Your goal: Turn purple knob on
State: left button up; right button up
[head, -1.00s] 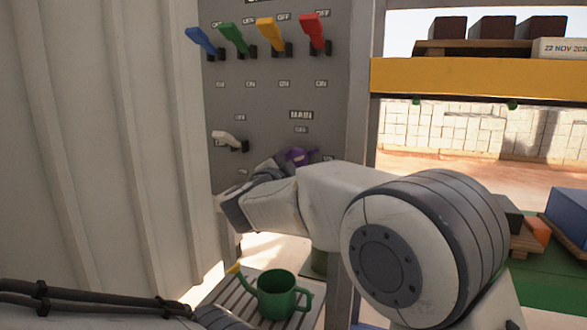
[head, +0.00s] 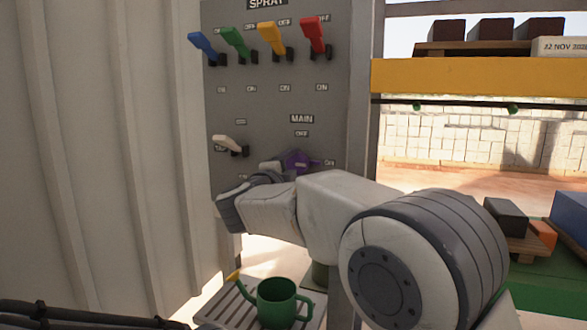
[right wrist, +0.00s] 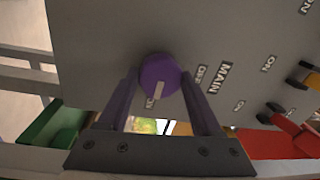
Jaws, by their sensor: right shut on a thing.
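The purple knob (head: 298,161) sits on the grey panel (head: 275,103) below the MAIN label, with OFF above it and ON to its right. It also shows in the right wrist view (right wrist: 160,75), where its pale pointer mark points down toward a small label, away from the OFF label beside MAIN. My right gripper (right wrist: 159,84) is shut on the knob, one finger on each side. In the head view my right wrist partly hides the knob's lower left. My left gripper is not in view; only part of my left arm shows at bottom left.
Blue (head: 203,45), green (head: 236,41), yellow (head: 268,35) and red (head: 313,36) levers stick out above. A white lever (head: 228,143) is left of the knob. A green watering can (head: 277,302) stands below on a slatted surface. A corrugated wall (head: 100,150) bounds the left.

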jog(key=shift+f, duration=0.1)
jog(key=o, duration=1.4)
jog(key=p+v, duration=0.1)
jog(key=v, duration=0.9)
jog(key=shift+s+a, duration=0.1)
jog(key=shift+s, duration=0.15)
